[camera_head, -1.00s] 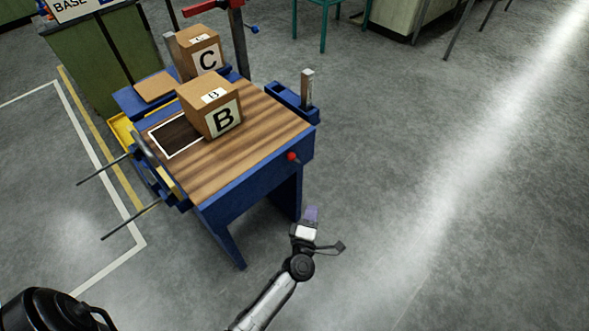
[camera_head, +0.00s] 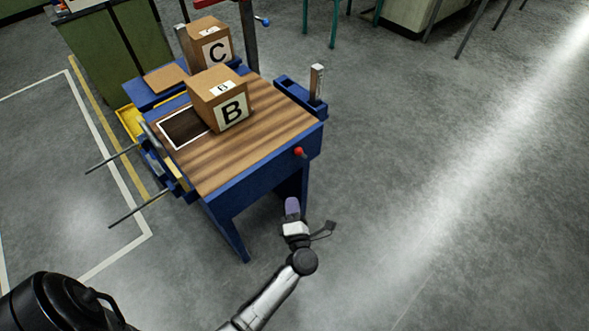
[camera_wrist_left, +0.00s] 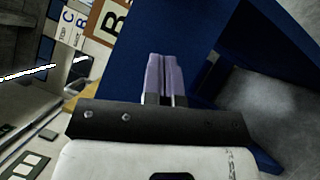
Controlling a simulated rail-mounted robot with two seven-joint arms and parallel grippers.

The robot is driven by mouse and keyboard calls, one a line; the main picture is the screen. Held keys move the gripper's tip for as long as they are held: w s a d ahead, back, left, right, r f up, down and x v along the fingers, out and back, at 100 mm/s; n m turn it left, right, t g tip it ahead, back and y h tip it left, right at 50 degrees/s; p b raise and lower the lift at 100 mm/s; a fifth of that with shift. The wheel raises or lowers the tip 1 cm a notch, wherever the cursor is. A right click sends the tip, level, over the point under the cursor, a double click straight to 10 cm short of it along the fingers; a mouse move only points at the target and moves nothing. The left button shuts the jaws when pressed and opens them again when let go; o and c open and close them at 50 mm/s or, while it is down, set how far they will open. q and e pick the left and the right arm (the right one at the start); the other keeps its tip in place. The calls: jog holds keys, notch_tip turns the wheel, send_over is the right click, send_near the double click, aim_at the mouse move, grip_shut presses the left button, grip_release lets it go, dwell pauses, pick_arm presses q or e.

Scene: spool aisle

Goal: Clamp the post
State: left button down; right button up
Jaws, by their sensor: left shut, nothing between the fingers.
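A short upright post (camera_head: 317,79) stands in a blue bracket (camera_head: 301,94) at the right rear corner of the wooden-topped blue workbench (camera_head: 262,128). A red knob (camera_head: 299,152) sits on the bench's front right side. My left gripper (camera_head: 292,206) is low in front of the bench, below the knob and apart from the post. In the left wrist view its purple fingers (camera_wrist_left: 165,76) are shut together with nothing between them, pointing towards a blue bench panel (camera_wrist_left: 258,38). The post is not recognisable in that view. My right gripper is not in view.
Box B (camera_head: 219,98) stands on the bench beside a dark white-edged rectangle (camera_head: 180,128). Box C (camera_head: 210,43) is behind it. Two metal rods (camera_head: 140,208) stick out from the bench's left side. The floor right of the bench is open.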

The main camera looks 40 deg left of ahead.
aim_at(300, 154)
pick_arm(q)
jog(key=b+x, duration=0.2)
jog(key=x, duration=0.7)
jog(key=shift+w+a, duration=0.1)
jog(key=shift+w, duration=0.05)
jog(key=w, duration=0.2)
jog(key=b, duration=0.1)
jog(key=shift+w+a+r, duration=0.35)
jog(key=shift+w+r, duration=0.05)
jog(key=shift+w+r+b, duration=0.25)
jog(key=shift+w+b, duration=0.05)
jog(key=shift+w, duration=0.25)
jog(key=shift+w+r, duration=0.1)
jog(key=shift+w, duration=0.05)
